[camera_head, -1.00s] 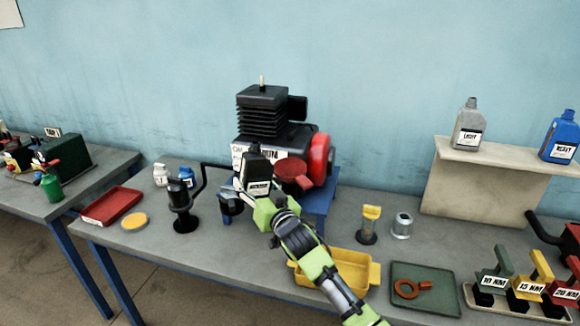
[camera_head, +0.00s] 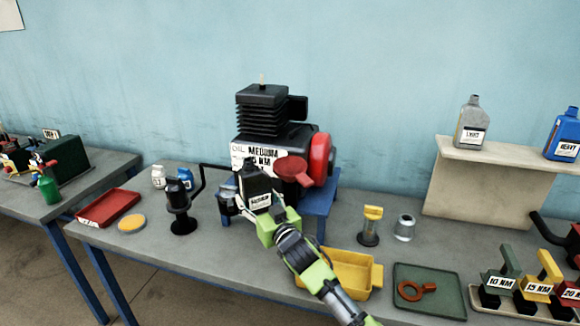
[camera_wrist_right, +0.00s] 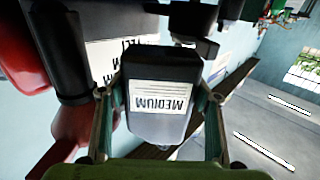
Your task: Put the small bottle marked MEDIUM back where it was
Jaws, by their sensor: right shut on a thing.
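My right gripper (camera_head: 262,210) is shut on a small black bottle (camera_head: 254,182) and holds it in front of the machine, left of the red funnel (camera_head: 291,169). In the right wrist view the bottle (camera_wrist_right: 163,65) sits between the two fingers, and its white label reads MEDIUM, upside down in that picture. In the head view the bottle leans to the left. My left gripper is not in view.
The black machine (camera_head: 263,112) has a red wheel (camera_head: 320,158) and an OIL MEDIUM 15 NM sign (camera_head: 240,152). A dark stand (camera_head: 180,205) is beside the small bottles. A red tray (camera_head: 107,208), yellow tray (camera_head: 352,271) and raised shelf (camera_head: 487,185) with large bottles surround the workspace.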

